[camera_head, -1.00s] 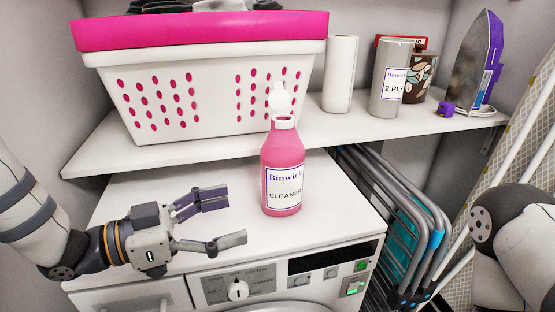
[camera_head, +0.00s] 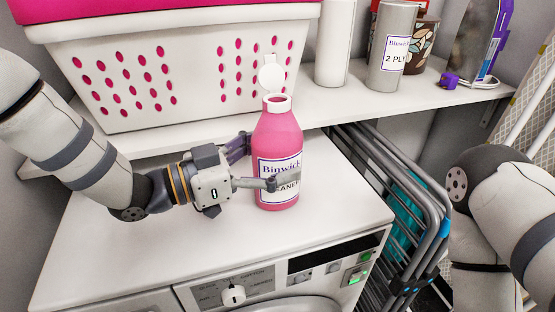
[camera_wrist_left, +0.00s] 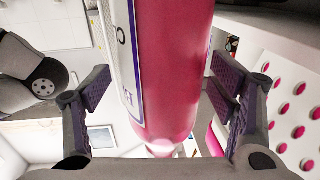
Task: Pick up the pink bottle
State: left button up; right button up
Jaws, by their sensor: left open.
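The pink bottle (camera_head: 277,143) stands upright on the white dryer top (camera_head: 130,235), its white flip cap raised and its label facing front. My left gripper (camera_head: 262,165) is open around the bottle at label height, one finger in front of the label and the other behind on the far left side. In the left wrist view the bottle (camera_wrist_left: 172,70) lies between the two open fingers, with gaps seen on both sides. My right arm (camera_head: 500,205) shows at the right edge; its gripper is out of view.
A white and pink laundry basket (camera_head: 125,75) stands on the shelf (camera_head: 345,105) behind the bottle. A white roll (camera_head: 335,42), a grey canister (camera_head: 391,45) and an iron (camera_head: 474,45) stand further right. A folded drying rack (camera_head: 400,190) is right of the dryer.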

pick_arm(q)
jog(key=shift+w+d, duration=0.2)
jog(key=shift+d, duration=0.1)
jog(key=c, duration=1.8)
jog(key=shift+r, duration=0.25)
grip_shut()
